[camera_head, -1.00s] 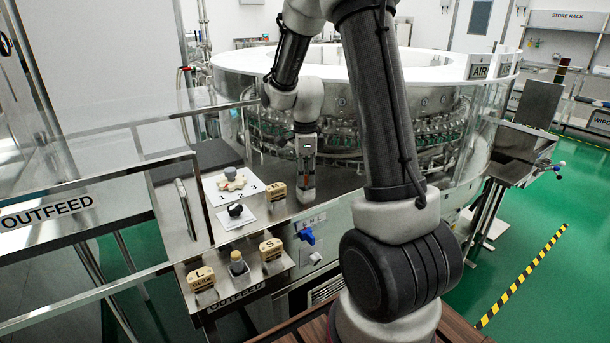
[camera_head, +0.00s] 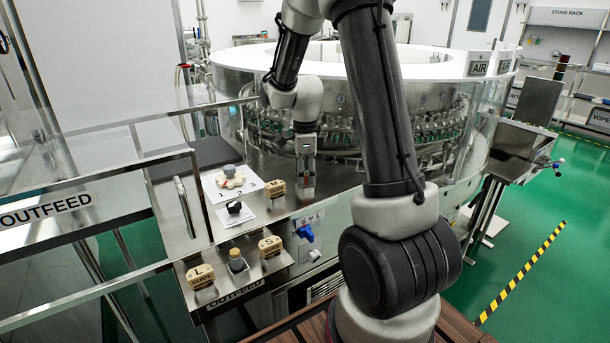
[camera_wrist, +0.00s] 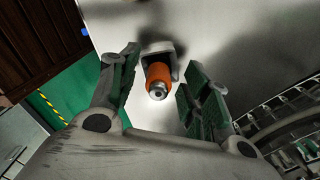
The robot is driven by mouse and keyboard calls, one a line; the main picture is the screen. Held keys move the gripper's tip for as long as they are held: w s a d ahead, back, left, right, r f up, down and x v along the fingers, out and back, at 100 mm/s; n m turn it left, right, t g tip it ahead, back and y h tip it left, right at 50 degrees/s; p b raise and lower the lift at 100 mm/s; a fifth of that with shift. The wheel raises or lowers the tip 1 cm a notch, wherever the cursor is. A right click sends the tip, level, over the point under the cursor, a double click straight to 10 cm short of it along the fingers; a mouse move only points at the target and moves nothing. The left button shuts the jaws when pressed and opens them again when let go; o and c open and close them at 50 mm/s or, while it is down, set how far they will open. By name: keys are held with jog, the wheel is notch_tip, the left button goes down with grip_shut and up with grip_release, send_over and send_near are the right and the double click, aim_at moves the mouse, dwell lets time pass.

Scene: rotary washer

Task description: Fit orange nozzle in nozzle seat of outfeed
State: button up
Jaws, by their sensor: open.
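The orange nozzle (camera_wrist: 158,76) has a metal tip with a dark hole and shows in the wrist view between my fingers. Its far end meets a pale grey block or bracket (camera_wrist: 163,50); I cannot tell how deep it sits in it. My gripper (camera_wrist: 160,64) is open, with one green-padded finger on each side of the nozzle and a gap visible on both sides. In the head view my gripper (camera_head: 306,172) points down over the steel deck of the outfeed, in front of the washer. The nozzle is too small there to make out clearly.
The glass-walled rotary washer (camera_head: 470,120) stands behind my gripper. Left on the deck are a numbered card (camera_head: 226,197) with a beige star-shaped part (camera_head: 231,181), a black knob (camera_head: 234,208) and the M guide block (camera_head: 276,189). A blue handle (camera_head: 305,233) is in front.

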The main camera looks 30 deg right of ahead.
notch_tip(320, 180, up, 12)
jog(key=s+a+r+n+t, duration=0.2)
jog(key=s+r+n, duration=0.1)
jog(key=s+n, duration=0.8)
jog(key=s+a+r+n+t, duration=0.2)
jog(key=s+a+r+n, duration=0.1)
jog(key=s+n, duration=0.9)
jog(key=shift+s+r, duration=0.35)
jog(key=shift+a, duration=0.1)
